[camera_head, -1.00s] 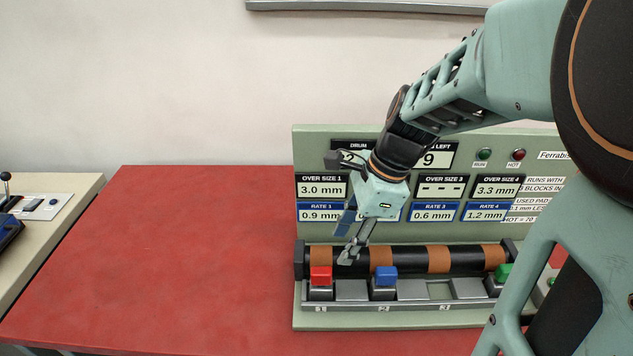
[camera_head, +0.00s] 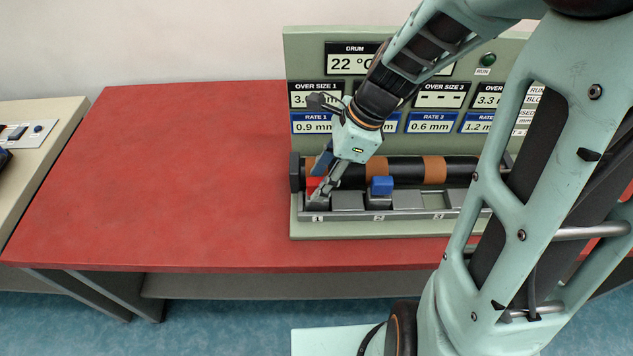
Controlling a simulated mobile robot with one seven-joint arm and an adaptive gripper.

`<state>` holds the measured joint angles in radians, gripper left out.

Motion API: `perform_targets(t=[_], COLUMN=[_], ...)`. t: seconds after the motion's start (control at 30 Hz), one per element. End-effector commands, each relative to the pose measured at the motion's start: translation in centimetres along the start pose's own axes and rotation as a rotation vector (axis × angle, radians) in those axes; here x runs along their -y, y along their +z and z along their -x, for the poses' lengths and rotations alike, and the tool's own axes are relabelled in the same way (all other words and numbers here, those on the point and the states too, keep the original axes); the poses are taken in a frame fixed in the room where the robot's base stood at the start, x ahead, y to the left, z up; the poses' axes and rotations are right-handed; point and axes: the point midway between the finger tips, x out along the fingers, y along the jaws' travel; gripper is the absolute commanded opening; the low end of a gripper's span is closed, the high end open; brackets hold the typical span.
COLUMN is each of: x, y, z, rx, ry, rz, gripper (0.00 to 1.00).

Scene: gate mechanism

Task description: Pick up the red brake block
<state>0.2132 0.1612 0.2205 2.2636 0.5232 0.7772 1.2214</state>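The red brake block (camera_head: 314,184) sits on its dark holder at slot 1, at the left end of the tray (camera_head: 400,215) in front of the drum. My gripper (camera_head: 320,191) is down at the red block, its fingers in front of it and partly covering it. I cannot tell whether the fingers are around the block or only beside it, nor how far apart they are.
A blue block (camera_head: 382,186) sits at slot 2, to the right of my gripper. The dark drum with orange bands (camera_head: 433,169) lies just behind. The display panel (camera_head: 350,60) rises at the back. The red tabletop (camera_head: 190,170) at left is clear.

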Motion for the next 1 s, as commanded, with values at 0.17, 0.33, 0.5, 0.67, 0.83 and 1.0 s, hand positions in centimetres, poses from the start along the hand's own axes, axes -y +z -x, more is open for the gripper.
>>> perform_targets(t=[0.17,0.33,0.5,0.67,0.83,1.0], x=[0.0,0.0,0.0,0.0,0.0,0.1], y=[0.0,0.0,0.0,0.0,0.0,0.0], z=[-2.1,-2.2,-2.2,-2.2,-2.2,-2.1], rx=[0.0,-0.001,-0.001,-0.001,-0.001,-0.001], ry=[0.002,-0.001,-0.001,-0.001,-0.001,-0.002], rz=[0.001,0.001,0.0,0.0,0.0,0.0], gripper=[0.39,0.39,0.3,0.13,0.0,0.0])
